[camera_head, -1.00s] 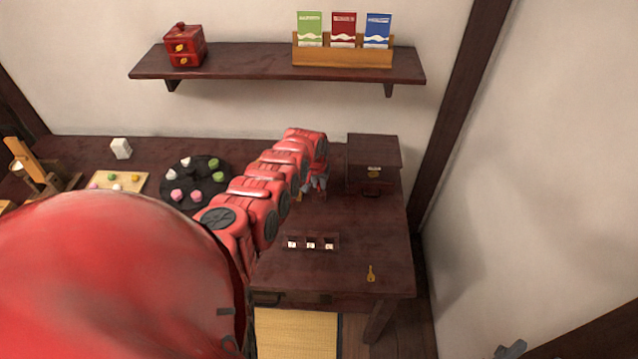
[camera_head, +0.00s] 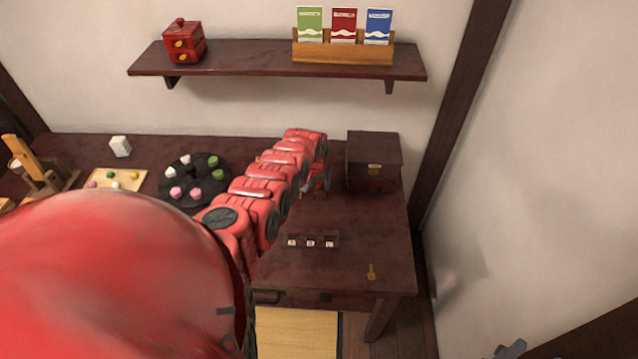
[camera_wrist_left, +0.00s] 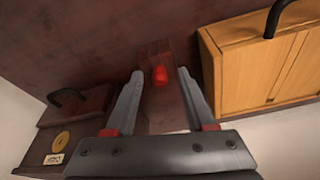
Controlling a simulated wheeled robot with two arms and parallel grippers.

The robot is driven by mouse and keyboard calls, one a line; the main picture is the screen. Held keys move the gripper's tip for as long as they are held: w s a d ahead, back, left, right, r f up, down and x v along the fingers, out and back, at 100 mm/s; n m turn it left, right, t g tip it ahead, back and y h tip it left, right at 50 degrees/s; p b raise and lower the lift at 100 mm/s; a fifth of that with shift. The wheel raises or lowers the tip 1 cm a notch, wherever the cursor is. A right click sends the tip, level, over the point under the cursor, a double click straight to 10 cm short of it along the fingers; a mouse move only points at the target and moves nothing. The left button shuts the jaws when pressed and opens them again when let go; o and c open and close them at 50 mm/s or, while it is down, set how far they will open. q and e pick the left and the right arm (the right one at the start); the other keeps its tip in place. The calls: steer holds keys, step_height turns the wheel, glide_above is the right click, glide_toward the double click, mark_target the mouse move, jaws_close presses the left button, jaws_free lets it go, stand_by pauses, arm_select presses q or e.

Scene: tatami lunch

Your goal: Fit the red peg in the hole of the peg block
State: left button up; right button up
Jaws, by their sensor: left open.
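My left gripper (camera_head: 318,182) is at the back of the table, beside the dark chest; the arm partly covers it. In the left wrist view the gripper (camera_wrist_left: 160,90) is open, a finger on each side of the red peg (camera_wrist_left: 160,75). The peg is a small bright red piece on a dark red-brown block (camera_wrist_left: 154,50), which looks like the peg block. I cannot tell how deep the peg sits in it, or whether a finger touches it. In the head view I cannot make out peg or block.
The dark chest (camera_head: 373,153) stands right of the left gripper. A three-part holder (camera_head: 312,241) and a small gold piece (camera_head: 371,271) lie nearer the front. A round black tray (camera_head: 180,198) is left of the arm. In the wrist view a wooden cabinet (camera_wrist_left: 262,68) is at right.

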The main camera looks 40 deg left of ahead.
arm_select(q)
steer(key=shift+r, duration=0.1)
steer(key=shift+r+p, duration=0.3)
steer(key=p+v, duration=0.2)
steer(key=v, duration=0.4)
steer(key=shift+s+a+f+p, duration=0.1)
steer(key=shift+p, duration=0.3)
steer(key=p+v, duration=0.2)
steer(key=v, duration=0.8)
steer(key=shift+r+p, duration=0.3)
steer(key=shift+r, duration=0.1)
